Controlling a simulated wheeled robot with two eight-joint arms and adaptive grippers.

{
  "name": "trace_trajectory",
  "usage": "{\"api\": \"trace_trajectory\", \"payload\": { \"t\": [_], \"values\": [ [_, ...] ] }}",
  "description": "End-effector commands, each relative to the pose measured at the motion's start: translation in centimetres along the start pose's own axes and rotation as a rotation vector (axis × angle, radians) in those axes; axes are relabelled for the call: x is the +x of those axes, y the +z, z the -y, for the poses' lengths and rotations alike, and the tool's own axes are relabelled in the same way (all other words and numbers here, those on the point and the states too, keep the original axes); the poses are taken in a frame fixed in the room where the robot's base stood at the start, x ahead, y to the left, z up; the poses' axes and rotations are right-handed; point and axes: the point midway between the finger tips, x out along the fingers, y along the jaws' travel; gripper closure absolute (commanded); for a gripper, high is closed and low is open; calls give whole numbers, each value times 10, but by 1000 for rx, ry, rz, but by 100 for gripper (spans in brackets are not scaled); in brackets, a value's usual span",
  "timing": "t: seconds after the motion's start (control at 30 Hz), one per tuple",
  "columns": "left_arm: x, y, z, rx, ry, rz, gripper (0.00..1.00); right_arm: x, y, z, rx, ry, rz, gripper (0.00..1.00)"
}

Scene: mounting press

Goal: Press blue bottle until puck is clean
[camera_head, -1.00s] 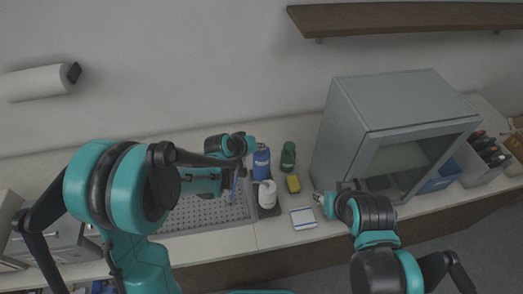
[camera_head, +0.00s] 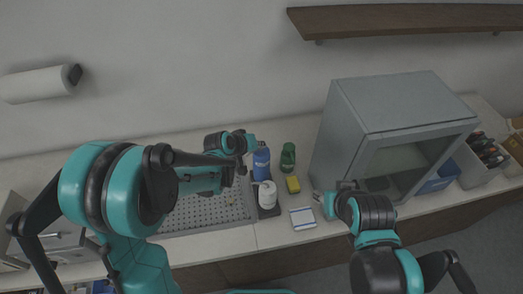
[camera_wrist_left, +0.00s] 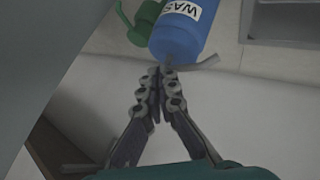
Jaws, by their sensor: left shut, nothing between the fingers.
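The blue bottle (camera_head: 261,161) stands upright on the counter, left of a dark green bottle (camera_head: 288,157). In the left wrist view the blue bottle (camera_wrist_left: 184,30) has a white label reading "WAS", and a grey spout sticks out by the fingertips. My left gripper (camera_head: 242,167) is just left of the blue bottle. In the wrist view its fingers (camera_wrist_left: 160,73) are shut and empty, tips close to the bottle's spout end; I cannot tell whether they touch. My right gripper (camera_head: 319,198) is by the cabinet front, its jaws too small to read. I cannot make out the puck.
A white bottle (camera_head: 267,194) stands in front of the blue one. A yellow sponge (camera_head: 293,184) and a small white-and-blue tray (camera_head: 302,218) lie to the right. A perforated grey board (camera_head: 212,213) is under my left arm. A grey cabinet (camera_head: 350,135) blocks the right.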

Motion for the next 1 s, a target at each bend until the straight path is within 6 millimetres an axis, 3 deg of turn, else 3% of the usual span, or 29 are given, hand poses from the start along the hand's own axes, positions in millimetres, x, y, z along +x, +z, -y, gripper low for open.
{"api": "trace_trajectory", "payload": {
  "t": [0.63,1.0],
  "values": [
    [-34,-25,-25,0,0,0,100,-28,-20,0,0,0,0,60],
    [-35,-25,-25,0,0,0,100,-27,-20,0,0,0,0,60]
  ]
}}
